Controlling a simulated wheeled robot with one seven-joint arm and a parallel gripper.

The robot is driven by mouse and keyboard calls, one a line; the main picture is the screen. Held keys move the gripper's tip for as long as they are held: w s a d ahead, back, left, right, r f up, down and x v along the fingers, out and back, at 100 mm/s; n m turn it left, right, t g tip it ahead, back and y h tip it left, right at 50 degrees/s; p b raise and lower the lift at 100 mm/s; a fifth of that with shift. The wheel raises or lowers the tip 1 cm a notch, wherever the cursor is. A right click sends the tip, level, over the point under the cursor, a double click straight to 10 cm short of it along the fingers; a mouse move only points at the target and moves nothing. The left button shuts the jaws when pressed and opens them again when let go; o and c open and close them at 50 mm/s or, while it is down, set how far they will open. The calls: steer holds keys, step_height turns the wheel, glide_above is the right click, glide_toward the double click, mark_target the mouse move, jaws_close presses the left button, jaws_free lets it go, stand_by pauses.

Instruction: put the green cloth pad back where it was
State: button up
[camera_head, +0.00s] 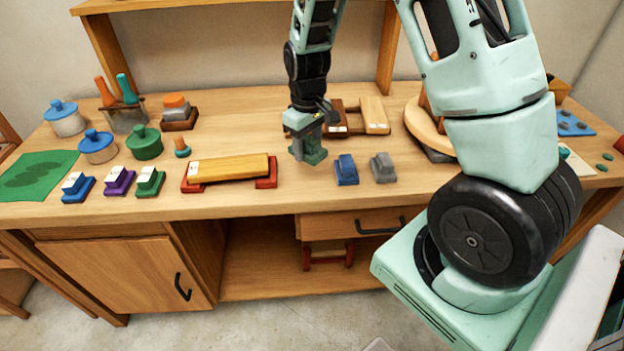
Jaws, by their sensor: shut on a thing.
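My gripper (308,148) points down over the middle of the bench. It is shut on the green cloth pad (314,157), a small dark green block showing below the jaws. The jaws hide part of the pad. I cannot tell whether the pad touches the bench top or hangs just above it. A blue pad (346,170) and a grey pad (383,167) of similar shape stand to its right on the bench.
A wooden bar on a red stand (230,172) lies left of my gripper. Blue, purple and green stamp-like blocks (118,182), lidded pots (98,146) and a green mat (38,173) are at the left. Bare bench surrounds the front middle.

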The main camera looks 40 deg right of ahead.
mark_target(308, 177)
step_height(308, 177, down, 7)
steer(key=shift+w+f+p, duration=0.1)
steer(key=shift+f+p, duration=0.1)
steer(key=shift+p, duration=0.25)
steer(key=shift+f, duration=0.1)
steer(key=o, duration=0.9)
steer(key=shift+o, duration=0.2)
